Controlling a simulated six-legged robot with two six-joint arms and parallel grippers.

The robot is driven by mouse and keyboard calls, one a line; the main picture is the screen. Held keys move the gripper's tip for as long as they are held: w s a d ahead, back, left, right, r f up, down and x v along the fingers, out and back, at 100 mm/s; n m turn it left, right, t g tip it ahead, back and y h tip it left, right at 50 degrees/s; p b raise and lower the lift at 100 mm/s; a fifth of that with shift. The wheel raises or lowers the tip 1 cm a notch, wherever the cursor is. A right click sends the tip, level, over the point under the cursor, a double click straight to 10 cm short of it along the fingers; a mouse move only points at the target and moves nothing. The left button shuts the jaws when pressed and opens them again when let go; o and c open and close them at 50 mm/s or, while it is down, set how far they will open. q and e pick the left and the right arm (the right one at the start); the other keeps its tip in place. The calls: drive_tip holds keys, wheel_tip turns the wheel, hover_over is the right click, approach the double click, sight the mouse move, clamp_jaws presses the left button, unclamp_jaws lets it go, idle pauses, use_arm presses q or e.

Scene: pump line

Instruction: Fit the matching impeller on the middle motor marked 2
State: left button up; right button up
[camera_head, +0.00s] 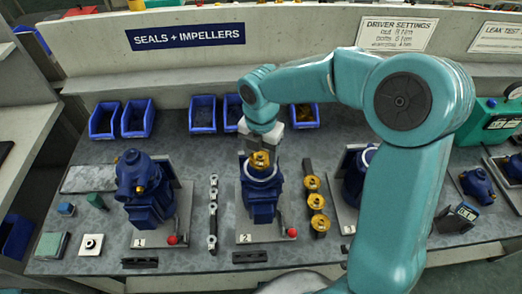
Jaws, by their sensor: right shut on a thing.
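My right gripper (261,147) reaches down over this motor from behind. It is shut on a brass impeller (260,162) at the motor's mouth. I cannot tell whether the impeller is seated or just above. Three more brass impellers stand in a row on a dark rack (307,165) to the right. My left gripper is out of view.
A blue motor (147,190) with its top covered stands left, and another (355,175) stands right, partly behind my arm. Red-knobbed levers (292,232) stand beside the plates. Small silver parts (213,210) stand in a row left of the middle motor. Blue bins (137,118) line the back.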

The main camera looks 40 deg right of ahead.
drive_tip(key=shift+f, duration=0.25)
drive_tip(key=o, duration=1.2)
drive_tip(key=shift+o, duration=0.4)
wheel_tip(320, 180, up, 9)
drive_tip(key=p, duration=0.7)
